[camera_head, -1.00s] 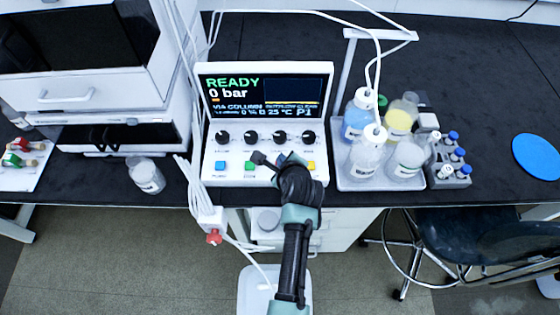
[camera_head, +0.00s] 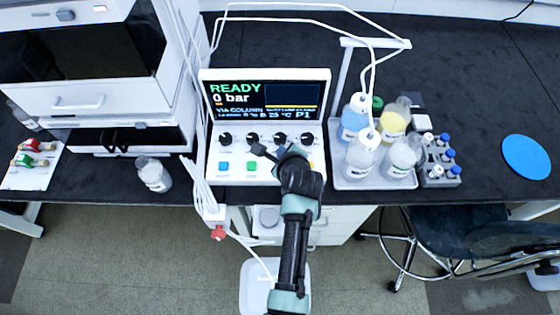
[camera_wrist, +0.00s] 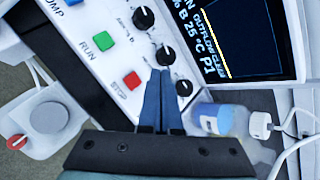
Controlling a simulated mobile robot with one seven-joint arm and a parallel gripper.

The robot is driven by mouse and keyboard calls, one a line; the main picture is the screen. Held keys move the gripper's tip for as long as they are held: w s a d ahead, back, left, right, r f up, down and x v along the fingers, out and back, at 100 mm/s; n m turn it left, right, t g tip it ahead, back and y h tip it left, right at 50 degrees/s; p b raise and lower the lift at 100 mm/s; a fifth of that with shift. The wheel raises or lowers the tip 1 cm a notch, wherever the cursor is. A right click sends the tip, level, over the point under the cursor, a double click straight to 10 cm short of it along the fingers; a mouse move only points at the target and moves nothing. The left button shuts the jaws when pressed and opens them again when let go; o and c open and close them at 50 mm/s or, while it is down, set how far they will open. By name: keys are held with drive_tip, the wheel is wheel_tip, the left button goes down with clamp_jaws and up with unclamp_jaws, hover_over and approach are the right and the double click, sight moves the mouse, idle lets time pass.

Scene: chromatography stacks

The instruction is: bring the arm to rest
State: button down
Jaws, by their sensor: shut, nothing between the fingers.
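My gripper (camera_head: 262,152) is in front of the control panel (camera_head: 236,172) of the white instrument. In the wrist view its two blue fingers (camera_wrist: 161,88) are together with nothing between them. Their tips lie over the panel near the black knobs (camera_wrist: 166,55) and the red button (camera_wrist: 132,80); I cannot tell whether they touch it. The screen (camera_head: 265,98) reads READY and 0 bar. The blue button (camera_head: 223,167) and green button (camera_head: 251,166) show in the head view. My wrist hides the red button there.
A tray (camera_head: 374,183) of several bottles stands right of the instrument, beside a grey vial rack (camera_head: 440,182). A lone bottle (camera_head: 154,174) stands to the left. White tubing (camera_head: 203,188) hangs close by. A blue disc (camera_head: 526,157) lies on the right, with free bench around it.

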idle(0.7)
drive_tip(key=w+r+n+t, duration=0.2)
drive_tip(key=r+n+t, duration=0.15)
drive_tip(key=r, duration=0.95)
drive_tip(key=w+r+n+t+h, duration=0.1)
drive_tip(key=w+r+n+t, duration=0.3)
drive_tip(key=r, duration=0.9)
drive_tip(key=s+r+n+t, duration=0.15)
drive_tip(key=r+n, duration=0.35)
drive_tip(key=r, duration=0.8)
drive_tip(key=s+r+n+t, duration=0.4)
drive_tip(key=s+r, duration=0.5)
drive_tip(key=r, duration=0.5)
drive_tip(key=s+r+n+t, duration=0.5)
drive_tip(key=s+r+n, duration=0.3)
drive_tip(key=r, duration=0.7)
drive_tip(key=shift+s+a+h, duration=0.3)
drive_tip(key=shift+s+h, duration=0.1)
drive_tip(key=shift+s, duration=0.8)
